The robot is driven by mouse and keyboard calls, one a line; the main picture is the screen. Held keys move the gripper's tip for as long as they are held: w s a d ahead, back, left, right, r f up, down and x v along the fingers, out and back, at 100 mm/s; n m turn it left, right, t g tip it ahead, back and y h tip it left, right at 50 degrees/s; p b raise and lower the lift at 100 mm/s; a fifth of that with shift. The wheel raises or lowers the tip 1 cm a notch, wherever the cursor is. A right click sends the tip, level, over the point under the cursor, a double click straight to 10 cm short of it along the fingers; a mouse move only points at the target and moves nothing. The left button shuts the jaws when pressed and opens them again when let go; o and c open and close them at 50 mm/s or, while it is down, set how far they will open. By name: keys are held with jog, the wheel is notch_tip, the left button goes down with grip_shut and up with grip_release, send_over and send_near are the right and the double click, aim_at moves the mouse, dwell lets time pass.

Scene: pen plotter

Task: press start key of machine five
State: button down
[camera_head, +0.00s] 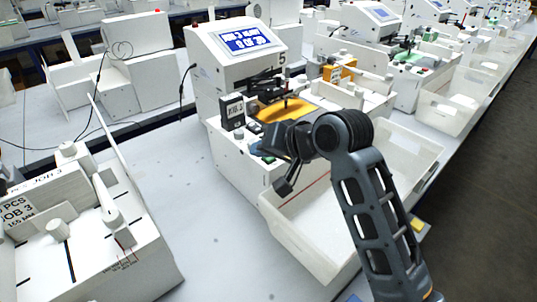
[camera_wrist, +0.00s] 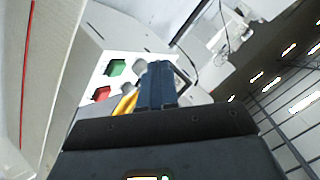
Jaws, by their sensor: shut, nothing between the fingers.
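Machine five (camera_head: 215,75) is a white unit marked 5, with a lit blue screen (camera_head: 245,40) on its top. In the wrist view its front panel carries a green key (camera_wrist: 116,67), a red key (camera_wrist: 101,93) and a round grey knob (camera_wrist: 140,66). No lettering is readable on the keys. My gripper (camera_wrist: 158,68) is shut and empty. Its dark fingers appear beside the grey knob, to the right of the green key; I cannot tell whether they touch anything.
A white open bin (camera_head: 420,147) stands in front of machine five, below my arm. Another white unit (camera_head: 85,250) stands at lower left, with bare table between.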

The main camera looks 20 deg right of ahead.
jog(key=w+d+r+g, duration=0.1)
jog(key=w+d+r, duration=0.2)
jog(key=r, duration=0.3)
jog(key=shift+w+d+r+g+h, duration=0.3)
jog(key=shift+d+r+h, duration=0.1)
jog(key=shift+d, duration=0.2)
jog(key=shift+f, duration=0.2)
notch_tip(320, 180, down, 6)
jog(key=b, duration=0.4)
jog(key=shift+f+b, duration=0.1)
jog(key=shift+b, duration=0.25)
jog(key=shift+f+b, duration=0.35)
jog(key=shift+f, duration=0.85)
